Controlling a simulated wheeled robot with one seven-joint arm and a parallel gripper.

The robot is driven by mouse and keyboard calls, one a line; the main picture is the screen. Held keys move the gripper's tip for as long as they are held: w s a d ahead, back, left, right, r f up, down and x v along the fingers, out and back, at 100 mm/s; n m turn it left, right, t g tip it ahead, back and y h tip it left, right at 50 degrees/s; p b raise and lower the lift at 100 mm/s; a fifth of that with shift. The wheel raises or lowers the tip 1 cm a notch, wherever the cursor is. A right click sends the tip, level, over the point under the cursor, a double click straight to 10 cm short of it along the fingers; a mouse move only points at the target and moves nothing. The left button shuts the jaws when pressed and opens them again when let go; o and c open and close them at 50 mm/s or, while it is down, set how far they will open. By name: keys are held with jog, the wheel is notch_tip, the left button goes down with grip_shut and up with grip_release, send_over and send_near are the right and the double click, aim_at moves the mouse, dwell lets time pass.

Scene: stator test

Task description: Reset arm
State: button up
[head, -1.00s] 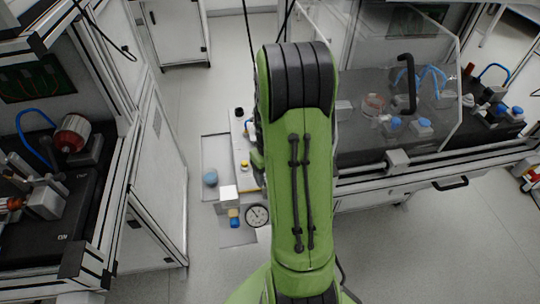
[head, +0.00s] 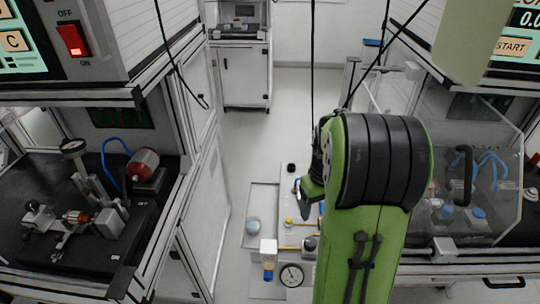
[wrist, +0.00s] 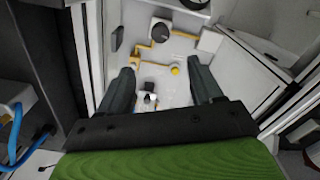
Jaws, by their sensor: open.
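My gripper (wrist: 163,82) is open in the wrist view, with its two dark fingers spread apart and nothing between them. Beyond the fingers is my own white deck with a small yellow knob and yellow lines. In the head view my green and black arm (head: 372,200) rises at right of centre. Part of the dark gripper (head: 312,190) shows left of the arm's bend; the rest is hidden behind the arm.
On the left, a workstation has a black bench (head: 85,240) with a red cylindrical motor (head: 145,163) and a clamp fixture. On the right stands a bench with a clear cover (head: 495,150). A white cabinet (head: 246,75) stands ahead; grey floor (head: 300,110) between is clear.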

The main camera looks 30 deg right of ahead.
jog(key=s+a+r+n+t+p, duration=0.1)
jog(key=s+a+r+t+p, duration=0.1)
jog(key=s+a+r, duration=0.3)
jog(key=s+a+r+n+t+p, duration=0.1)
jog(key=s+a+r+t+p, duration=0.2)
jog(key=a+r, duration=0.9)
jog(key=s+a+p, duration=0.1)
jog(key=s+a, duration=0.2)
jog(key=shift+t, duration=0.3)
dwell(1.1)
